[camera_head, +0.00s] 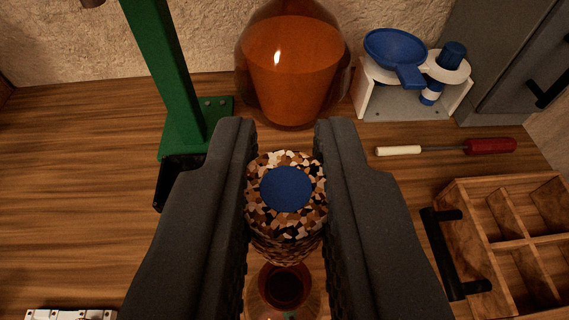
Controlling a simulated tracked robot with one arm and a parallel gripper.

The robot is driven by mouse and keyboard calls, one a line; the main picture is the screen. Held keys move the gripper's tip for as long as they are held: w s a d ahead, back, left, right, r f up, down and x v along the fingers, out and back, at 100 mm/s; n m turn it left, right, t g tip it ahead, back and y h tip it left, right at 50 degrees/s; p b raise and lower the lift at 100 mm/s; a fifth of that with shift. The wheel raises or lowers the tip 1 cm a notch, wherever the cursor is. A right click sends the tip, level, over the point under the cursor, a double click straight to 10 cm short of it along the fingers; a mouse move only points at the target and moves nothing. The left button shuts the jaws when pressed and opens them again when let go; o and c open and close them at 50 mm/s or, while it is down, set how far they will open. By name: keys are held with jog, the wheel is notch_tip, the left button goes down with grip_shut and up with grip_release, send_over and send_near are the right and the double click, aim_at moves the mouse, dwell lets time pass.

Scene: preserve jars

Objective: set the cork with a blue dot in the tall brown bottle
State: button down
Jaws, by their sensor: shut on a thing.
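The cork with a blue dot (287,220) is speckled brown, black and cream, with a round blue mark on its top. My gripper (286,190) is shut on it, one dark finger on each side. Below the cork in the picture is the open mouth of a brown glass bottle (285,286), partly hidden by my fingers and the cork. The cork appears to be above and slightly beyond this mouth; the gap between them is hard to judge. A large amber glass vessel (292,65) stands at the back by the wall.
A green stand (165,60) rises at the back left. A white rack (376,98) holds a blue funnel (396,52). A red-handled tool (488,146) lies on the right, behind a wooden divided crate (450,198). The wooden surface (70,190) at left is mostly clear.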

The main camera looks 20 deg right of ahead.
jog(key=shift+r+p, duration=0.1)
jog(key=shift+p, duration=0.45)
jog(key=shift+s+f, duration=0.1)
jog(key=shift+f, duration=0.2)
jog(key=b, duration=0.3)
send_over(284, 289)
jog(key=shift+f, duration=2.7)
jog(key=shift+f, duration=1.2)
jog(key=c, duration=1.3)
grip_release()
